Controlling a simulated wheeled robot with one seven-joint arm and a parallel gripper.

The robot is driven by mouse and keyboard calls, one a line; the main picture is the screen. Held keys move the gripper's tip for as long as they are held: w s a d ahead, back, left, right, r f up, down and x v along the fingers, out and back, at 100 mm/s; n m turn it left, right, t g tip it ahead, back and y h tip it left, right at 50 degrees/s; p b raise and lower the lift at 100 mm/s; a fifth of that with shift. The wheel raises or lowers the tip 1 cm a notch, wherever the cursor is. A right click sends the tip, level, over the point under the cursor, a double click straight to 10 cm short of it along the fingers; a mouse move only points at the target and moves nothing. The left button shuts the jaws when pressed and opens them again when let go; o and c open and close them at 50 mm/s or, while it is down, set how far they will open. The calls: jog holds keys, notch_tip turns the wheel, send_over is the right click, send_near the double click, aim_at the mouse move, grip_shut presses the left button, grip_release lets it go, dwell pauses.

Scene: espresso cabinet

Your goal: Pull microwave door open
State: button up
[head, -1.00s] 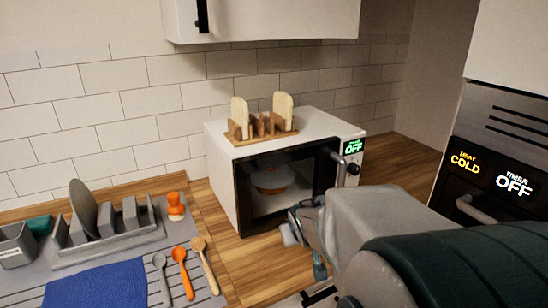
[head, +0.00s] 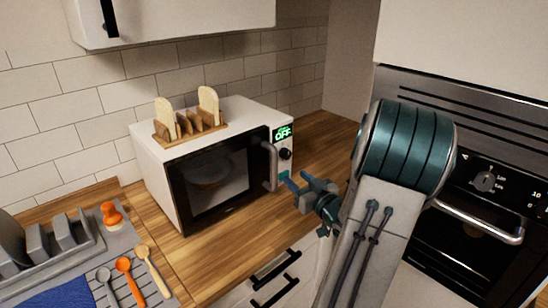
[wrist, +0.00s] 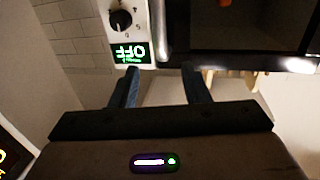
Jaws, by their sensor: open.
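The white microwave (head: 150,150) stands on the wooden counter. Its dark glass door (head: 213,178) looks shut, and an orange-and-white bowl (head: 208,174) shows dimly behind the glass. The silver upright door handle (head: 270,166) is at the door's right edge. My gripper (head: 296,182) is just right of and in front of the handle's lower part. In the wrist view my gripper (wrist: 160,88) is open and empty, its two blue fingers spread. The handle (wrist: 163,32) appears beyond the fingertips, lined up with the gap between them; the distance is hard to tell.
A toast rack with bread (head: 190,125) stands on the microwave. The control panel (head: 284,150) has a display reading OFF and a dial. A dish rack (head: 60,245) and spoons (head: 125,268) lie to the left. An oven (head: 480,190) is at the right. Drawer handles (head: 275,270) project below the counter.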

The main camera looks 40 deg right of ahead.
aim_at(276, 161)
jog(key=w+p, duration=0.1)
jog(key=w, duration=0.3)
jog(key=w+d+p, duration=0.1)
jog(key=w, duration=0.4)
jog(key=w+p, duration=0.1)
jog(key=w, duration=0.3)
jog(key=shift+w+d, duration=0.2)
jog(key=shift+d, duration=0.05)
grip_shut()
